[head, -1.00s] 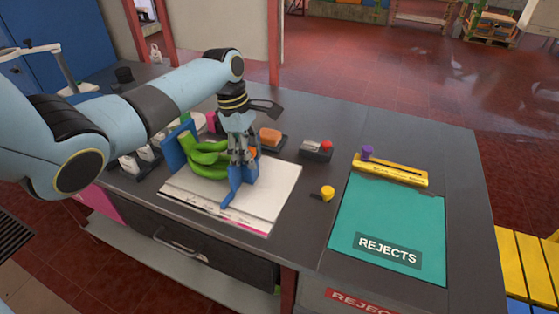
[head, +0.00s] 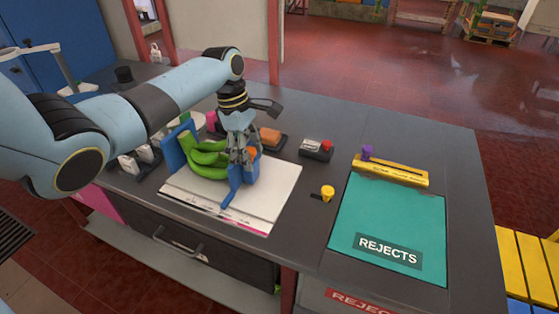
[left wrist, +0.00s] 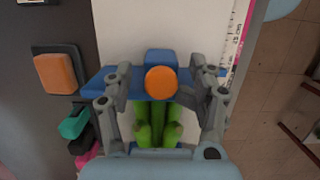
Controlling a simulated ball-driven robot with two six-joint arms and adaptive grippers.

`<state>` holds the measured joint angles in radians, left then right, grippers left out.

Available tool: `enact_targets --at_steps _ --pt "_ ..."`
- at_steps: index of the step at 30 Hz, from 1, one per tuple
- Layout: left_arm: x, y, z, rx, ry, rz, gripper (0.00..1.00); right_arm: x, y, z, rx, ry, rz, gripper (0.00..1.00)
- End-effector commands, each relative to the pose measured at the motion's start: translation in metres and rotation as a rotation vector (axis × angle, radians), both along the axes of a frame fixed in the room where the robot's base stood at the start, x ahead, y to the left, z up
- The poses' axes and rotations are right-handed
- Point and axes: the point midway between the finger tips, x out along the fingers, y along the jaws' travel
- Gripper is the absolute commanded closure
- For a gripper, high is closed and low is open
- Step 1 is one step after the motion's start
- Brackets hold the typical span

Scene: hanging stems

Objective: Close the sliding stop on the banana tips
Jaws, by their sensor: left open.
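A bunch of green bananas (head: 207,158) lies on a white board, with a blue end piece (head: 176,147) at its left. The blue sliding stop (head: 235,183) stands at the right end of the bananas and has an orange round knob (left wrist: 161,82). In the left wrist view the banana tips (left wrist: 157,122) lie close to the stop; whether they touch is unclear. My left gripper (head: 241,158) is over the stop, its open fingers on either side of the knob, which also shows in the head view (head: 252,153). My right gripper is not in view.
The white board (head: 274,188) has a printed scale along its front edge. An orange block (head: 270,136) on a dark tray, a box with a red button (head: 326,146) and a yellow knob (head: 327,193) are nearby. The teal rejects mat (head: 400,220) lies at right.

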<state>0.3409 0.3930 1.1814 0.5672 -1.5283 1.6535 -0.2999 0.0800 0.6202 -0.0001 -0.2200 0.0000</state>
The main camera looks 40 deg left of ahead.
Motion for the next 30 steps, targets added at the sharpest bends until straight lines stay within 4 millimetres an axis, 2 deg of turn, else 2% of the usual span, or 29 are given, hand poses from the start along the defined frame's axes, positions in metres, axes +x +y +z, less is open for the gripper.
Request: enact_targets --at_steps 14,23,30 --pt "-0.001 -0.001 0.031 -0.002 0.004 0.0 0.42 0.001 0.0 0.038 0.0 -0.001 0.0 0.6" --pt "-0.001 -0.001 0.055 -0.002 0.003 -0.001 0.42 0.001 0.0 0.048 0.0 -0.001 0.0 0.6" --pt "-0.001 0.0 0.073 -0.002 0.003 -0.001 0.42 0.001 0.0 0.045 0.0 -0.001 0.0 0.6"
